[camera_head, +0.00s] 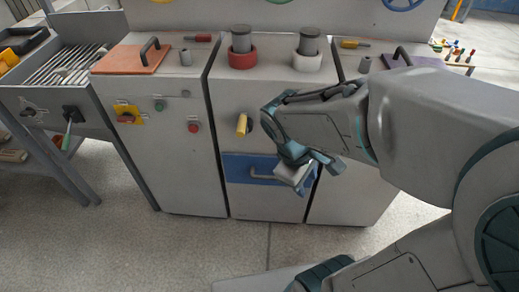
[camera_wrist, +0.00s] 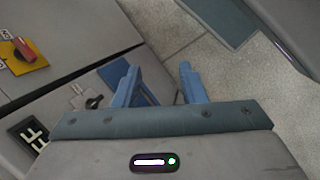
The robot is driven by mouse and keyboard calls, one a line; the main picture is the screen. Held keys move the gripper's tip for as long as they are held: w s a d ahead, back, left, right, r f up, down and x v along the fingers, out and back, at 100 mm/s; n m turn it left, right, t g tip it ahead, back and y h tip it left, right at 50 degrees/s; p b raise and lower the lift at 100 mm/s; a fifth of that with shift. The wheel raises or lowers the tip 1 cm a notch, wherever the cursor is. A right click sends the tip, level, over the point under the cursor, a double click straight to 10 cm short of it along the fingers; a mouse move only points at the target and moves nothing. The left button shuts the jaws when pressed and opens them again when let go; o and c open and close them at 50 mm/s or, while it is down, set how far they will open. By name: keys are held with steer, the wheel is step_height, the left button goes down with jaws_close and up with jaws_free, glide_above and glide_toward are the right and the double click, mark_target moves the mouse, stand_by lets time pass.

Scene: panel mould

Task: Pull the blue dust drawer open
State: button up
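The blue dust drawer (camera_head: 236,172) is low in the front of the middle cabinet in the head view. It looks flush with the cabinet face. A grey bar handle (camera_head: 268,178) crosses its front, and its right end is hidden by my gripper. My gripper (camera_head: 305,184) is in front of the drawer's right end. In the wrist view my gripper (camera_wrist: 160,88) has its two blue fingers apart, with nothing seen between them. I cannot tell whether a finger touches the handle.
A yellow handle (camera_head: 243,124) sticks out above the drawer. A red button (camera_head: 194,127) and a yellow plate (camera_head: 127,114) are on the left cabinet. Red (camera_head: 242,58) and white (camera_head: 307,61) collars stand on top. The floor (camera_head: 190,245) in front is clear.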

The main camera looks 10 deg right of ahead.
steer(key=w+d+f+n+h+b, duration=0.25)
steer(key=f+n+h+b, duration=0.3)
steer(key=f+n, duration=0.55)
steer(key=n+t+b, duration=1.2)
steer(key=n+b, duration=0.3)
steer(key=n, duration=1.3)
glide_toward(268, 178)
steer(key=shift+h, duration=0.45)
steer(key=shift+a+f+b+x, duration=0.15)
steer(key=shift+b+x, duration=0.7)
steer(key=shift+x, duration=0.95)
steer(key=shift+a+f+b+x, duration=0.15)
steer(key=shift+b+x, duration=0.65)
steer(key=shift+x, duration=0.95)
steer(key=shift+f+b+x, duration=0.15)
steer(key=shift+b+x, duration=0.7)
steer(key=shift+x, duration=0.95)
steer(key=shift+w, duration=0.15)
jaws_close()
